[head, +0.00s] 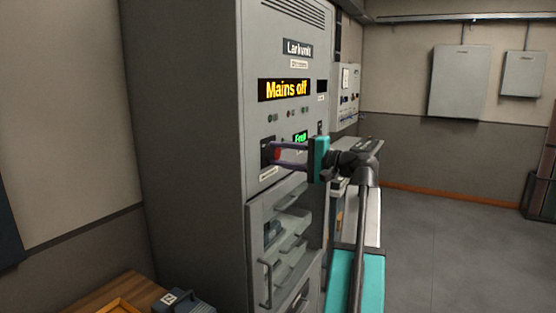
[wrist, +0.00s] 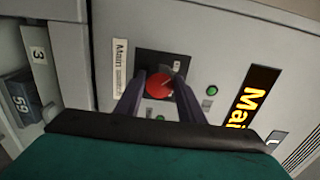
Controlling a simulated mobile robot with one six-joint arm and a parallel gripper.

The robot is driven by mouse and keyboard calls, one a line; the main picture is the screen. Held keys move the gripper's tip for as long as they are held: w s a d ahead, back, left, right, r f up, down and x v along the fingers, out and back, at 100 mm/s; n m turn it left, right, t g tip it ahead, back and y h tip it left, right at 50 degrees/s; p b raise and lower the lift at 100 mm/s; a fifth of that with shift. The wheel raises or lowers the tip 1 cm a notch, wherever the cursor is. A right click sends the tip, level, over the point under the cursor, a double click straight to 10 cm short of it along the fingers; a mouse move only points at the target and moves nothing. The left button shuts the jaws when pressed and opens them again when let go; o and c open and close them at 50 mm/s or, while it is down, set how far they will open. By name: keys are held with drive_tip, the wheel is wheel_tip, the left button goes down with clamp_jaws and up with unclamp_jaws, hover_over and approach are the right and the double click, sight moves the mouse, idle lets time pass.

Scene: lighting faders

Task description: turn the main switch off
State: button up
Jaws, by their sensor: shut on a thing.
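The main switch (wrist: 160,84) is a red rotary knob on a black plate, with a white label reading "Main" beside it in the wrist view. In the head view its red edge (head: 277,154) shows on the grey cabinet front. My gripper (head: 277,155) reaches the cabinet from the right, and its two dark fingers (wrist: 156,90) are shut on the knob from both sides. The exact pointer position of the knob is hard to read.
The grey cabinet (head: 190,150) fills the middle of the head view. Below the switch is a compartment with a handle (head: 266,283). A wooden table (head: 95,296) with a numbered block (head: 183,302) stands at the lower left.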

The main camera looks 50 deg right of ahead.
drive_tip(key=shift+a+f, duration=0.1)
drive_tip(key=o, duration=1)
drive_tip(key=shift+o, duration=0.2)
drive_tip(key=shift+s, duration=0.15)
drive_tip(key=b+v, duration=0.1)
drive_tip(key=v, duration=1.2)
drive_tip(key=shift+s+b, duration=0.3)
drive_tip(key=shift+b, duration=0.05)
